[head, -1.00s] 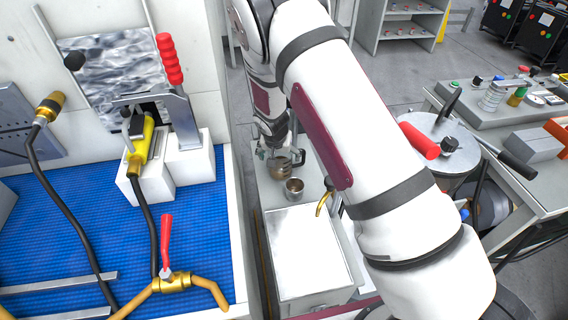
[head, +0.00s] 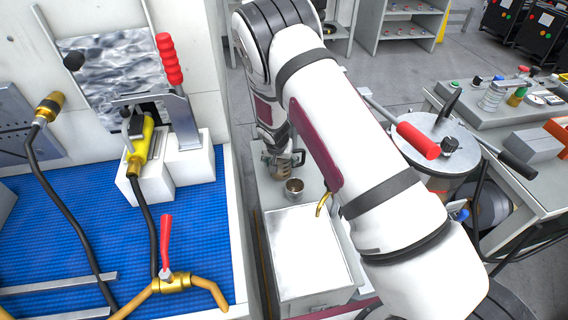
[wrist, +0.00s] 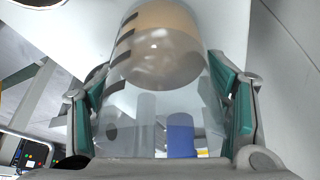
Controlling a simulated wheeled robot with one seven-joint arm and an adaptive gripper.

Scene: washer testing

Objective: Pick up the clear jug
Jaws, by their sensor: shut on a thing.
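The clear jug (head: 281,171) with a dark handle is on the narrow grey bench, behind a small metal cup. My gripper (head: 271,151) is around it from above and hides part of it. In the wrist view the jug (wrist: 160,75) is a transparent cylinder with dark marks and a tan-brown area at its far end. The teal finger pads of my gripper (wrist: 160,92) are on both sides of it, shut on it. I cannot tell whether the jug's base touches the bench.
The metal cup (head: 294,189) stands close in front of the jug. A silver-topped box (head: 308,247) with a brass spout (head: 323,204) is nearer. A blue-matted workbench (head: 75,235) is left, and a lidded drum (head: 437,140) with red-gripped handle is right.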

